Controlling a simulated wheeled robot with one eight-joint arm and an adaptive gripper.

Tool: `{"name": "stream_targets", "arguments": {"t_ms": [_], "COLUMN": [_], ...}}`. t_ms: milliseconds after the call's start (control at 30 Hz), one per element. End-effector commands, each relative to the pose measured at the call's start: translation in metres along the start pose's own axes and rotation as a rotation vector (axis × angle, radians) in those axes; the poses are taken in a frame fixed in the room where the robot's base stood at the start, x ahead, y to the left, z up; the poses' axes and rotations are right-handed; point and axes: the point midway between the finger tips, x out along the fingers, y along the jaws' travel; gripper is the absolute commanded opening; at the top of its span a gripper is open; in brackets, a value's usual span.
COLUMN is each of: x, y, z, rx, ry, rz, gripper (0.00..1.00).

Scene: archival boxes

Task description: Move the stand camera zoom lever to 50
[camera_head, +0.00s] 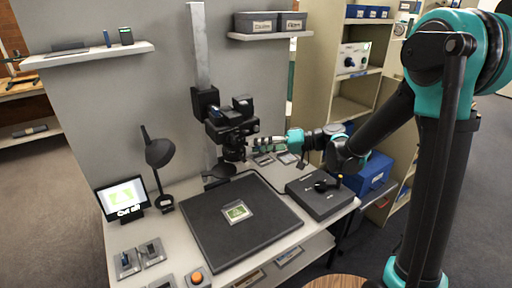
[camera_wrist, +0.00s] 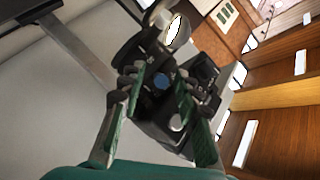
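The stand camera (camera_head: 230,125) is a black body on a vertical grey column (camera_head: 200,50), above a dark baseboard (camera_head: 205,232). My gripper (camera_head: 252,145) reaches in from the right, with its fingertips close to the camera's lower lens part (camera_head: 232,150). In the wrist view, my gripper (camera_wrist: 158,88) has its two green fingers apart, with the camera (camera_wrist: 150,110) showing between and behind them. A blue round face (camera_wrist: 160,80) lies between the fingertips. I cannot make out the zoom lever or its scale clearly, nor whether a finger touches the camera.
A small lit screen (camera_head: 123,197) and a black desk lamp (camera_head: 158,152) stand at the left. A card with a green picture (camera_head: 237,211) lies on the baseboard. A dark control box (camera_head: 320,197) with a knob sits at right. Shelves hang above.

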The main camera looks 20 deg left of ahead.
Motion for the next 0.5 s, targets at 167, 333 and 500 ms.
{"name": "stream_targets", "arguments": {"t_ms": [167, 333, 500], "x": [0.01, 0.0108, 0.0105], "y": [0.0001, 0.0001, 0.0001], "z": [0.0002, 0.0001, 0.0001], "rx": [0.0, 0.0, 0.0], "ry": [0.0, 0.001, 0.001], "rz": [0.0, 0.0, 0.0], "gripper": [0.33, 0.33, 0.24]}}
